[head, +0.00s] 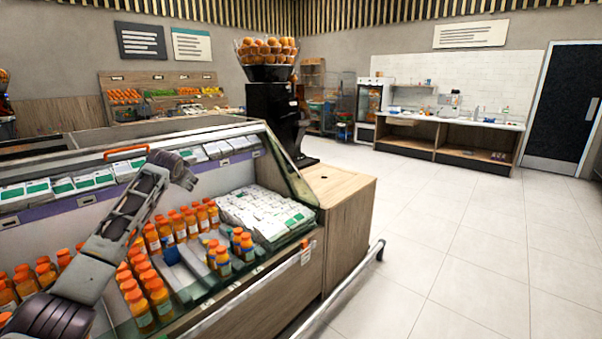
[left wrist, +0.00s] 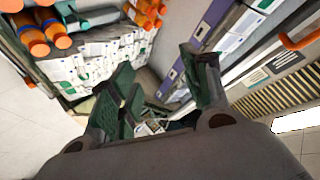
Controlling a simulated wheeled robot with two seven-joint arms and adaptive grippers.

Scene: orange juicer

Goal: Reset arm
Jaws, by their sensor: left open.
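My left arm comes in from the left edge of the head view and reaches up over the refrigerated display case (head: 255,285). My left gripper (head: 185,174) is at its end, above the case, in front of the upper shelf. In the left wrist view its two green-padded fingers (left wrist: 163,85) are spread apart, with nothing seen held between them. White packages and orange bottles lie beyond the fingers there. My right arm and gripper do not show in either view.
Orange-juice bottles (head: 158,296) and white packages (head: 262,212) fill the case. A black juicer (head: 272,115) with oranges (head: 266,48) on top stands behind the wooden cabinet (head: 345,225). A metal rail (head: 345,295) runs along the case's front. The tiled floor at right is clear.

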